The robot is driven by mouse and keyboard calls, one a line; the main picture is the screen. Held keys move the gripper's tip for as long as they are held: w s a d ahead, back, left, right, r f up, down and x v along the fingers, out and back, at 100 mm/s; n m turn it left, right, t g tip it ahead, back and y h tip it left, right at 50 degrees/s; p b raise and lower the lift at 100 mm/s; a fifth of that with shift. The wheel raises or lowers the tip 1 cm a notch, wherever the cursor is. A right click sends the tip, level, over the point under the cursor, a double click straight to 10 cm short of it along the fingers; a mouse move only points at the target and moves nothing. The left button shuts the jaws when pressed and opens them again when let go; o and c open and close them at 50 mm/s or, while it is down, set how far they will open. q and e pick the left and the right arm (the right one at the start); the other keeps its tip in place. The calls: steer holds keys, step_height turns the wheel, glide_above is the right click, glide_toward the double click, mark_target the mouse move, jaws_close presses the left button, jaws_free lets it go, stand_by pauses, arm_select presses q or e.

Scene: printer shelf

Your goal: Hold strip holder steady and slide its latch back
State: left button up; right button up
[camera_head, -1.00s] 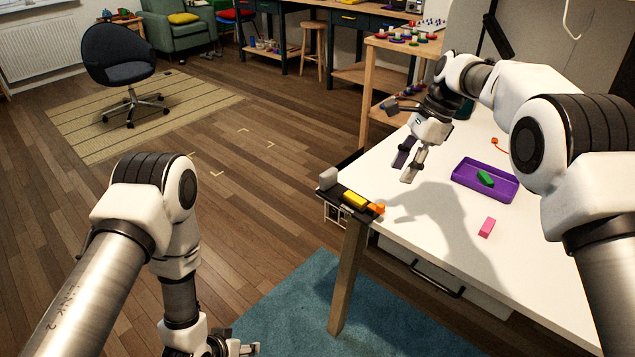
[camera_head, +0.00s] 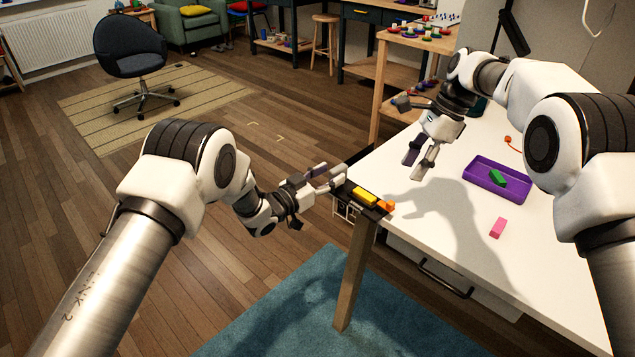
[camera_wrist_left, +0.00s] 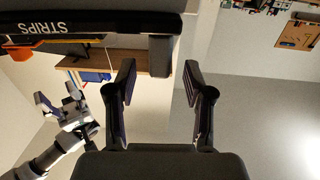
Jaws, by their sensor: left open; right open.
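The strip holder is a black bar (camera_head: 354,187) at the table's near-left corner, with a yellow piece (camera_head: 365,197) and an orange piece (camera_head: 386,206) on it. In the left wrist view the black holder (camera_wrist_left: 100,25) shows upside down, lettered "STRIPS", with a grey block (camera_wrist_left: 161,57) at one end. My left gripper (camera_head: 331,176) is open at the holder's left end; its fingertips (camera_wrist_left: 160,72) appear either side of the grey block, and I cannot tell whether they touch it. My right gripper (camera_head: 418,162) is open and empty above the table, to the right of the holder.
A purple tray (camera_head: 472,182) with a green piece (camera_head: 498,177) sits on the white table (camera_head: 450,240). A pink block (camera_head: 497,228) lies nearer the front. A wooden shelf (camera_head: 395,62) stands behind. The floor left of the table is open.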

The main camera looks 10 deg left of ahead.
arm_select(q)
steer(key=x, duration=0.3)
steer(key=shift+w+d, duration=0.25)
steer(key=shift+w, duration=0.1)
